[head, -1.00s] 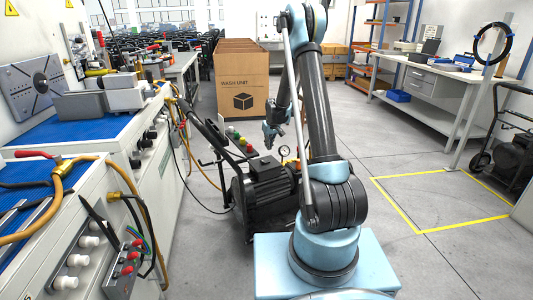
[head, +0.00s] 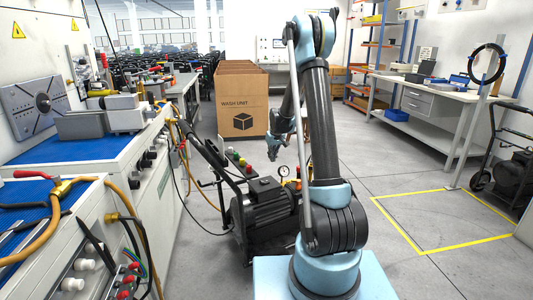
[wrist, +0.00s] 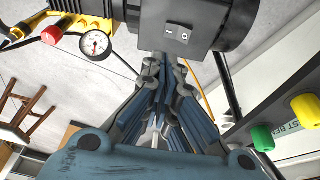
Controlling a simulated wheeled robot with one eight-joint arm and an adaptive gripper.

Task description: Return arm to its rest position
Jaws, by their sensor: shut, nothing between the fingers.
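My gripper (head: 273,153) hangs from my folded arm in the middle of the head view, above and behind the black pump motor (head: 262,204). Its fingers are closed together with nothing between them. In the wrist view my gripper (wrist: 158,125) points toward the dark motor housing (wrist: 195,25), which has a rocker switch. I cannot tell the exact gap between the fingertips and the motor. My upper arm stands upright and my forearm folds down behind it, partly hidden.
A workbench (head: 90,160) with hoses and valves runs along the left. A pressure gauge (wrist: 95,43) and coloured knobs (wrist: 262,138) sit near my gripper. A cardboard box (head: 243,100) stands behind. Floor inside the yellow lines (head: 440,215) at right is clear.

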